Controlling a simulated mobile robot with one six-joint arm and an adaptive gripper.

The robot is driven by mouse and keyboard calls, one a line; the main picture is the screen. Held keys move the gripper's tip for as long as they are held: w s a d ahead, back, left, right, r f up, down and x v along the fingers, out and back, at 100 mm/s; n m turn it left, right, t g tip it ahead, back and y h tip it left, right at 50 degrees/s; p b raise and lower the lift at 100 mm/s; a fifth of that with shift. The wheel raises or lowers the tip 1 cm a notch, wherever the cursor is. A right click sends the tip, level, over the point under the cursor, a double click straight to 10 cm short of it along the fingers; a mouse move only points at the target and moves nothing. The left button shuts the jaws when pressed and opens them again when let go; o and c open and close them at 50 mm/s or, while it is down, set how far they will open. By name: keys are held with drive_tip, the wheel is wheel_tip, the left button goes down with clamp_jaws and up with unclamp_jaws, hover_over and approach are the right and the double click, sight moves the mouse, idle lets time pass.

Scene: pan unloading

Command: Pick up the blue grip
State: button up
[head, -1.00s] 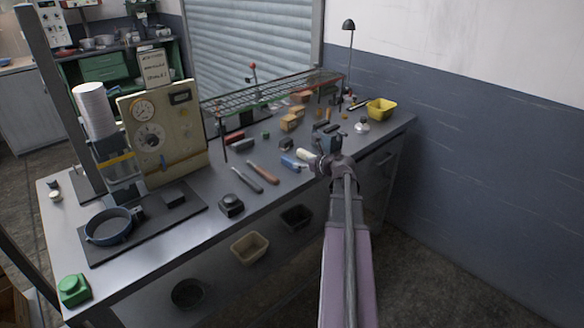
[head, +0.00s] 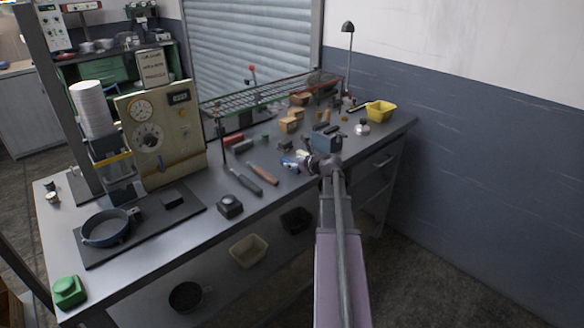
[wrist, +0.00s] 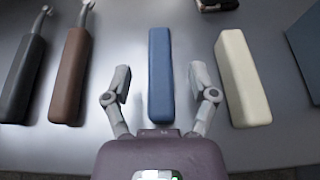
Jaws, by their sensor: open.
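The blue grip (wrist: 160,75) is a long bar lying flat on the grey metal bench. In the wrist view it lies lengthwise between the two fingers of my gripper (wrist: 161,82). The fingers are apart, with a gap to the bar on each side. In the head view the blue grip (head: 288,164) shows partly, just left of my gripper (head: 305,165), which covers part of the area.
A cream grip (wrist: 243,80) lies close right of my right finger. A brown-handled tool (wrist: 72,75) and a black-handled tool (wrist: 22,78) lie to the left. A blue-grey box (head: 327,138) stands behind my gripper. A wire rack (head: 270,95) spans the bench's back.

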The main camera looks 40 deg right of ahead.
drive_tip(key=shift+x, duration=1.05)
clamp_jaws()
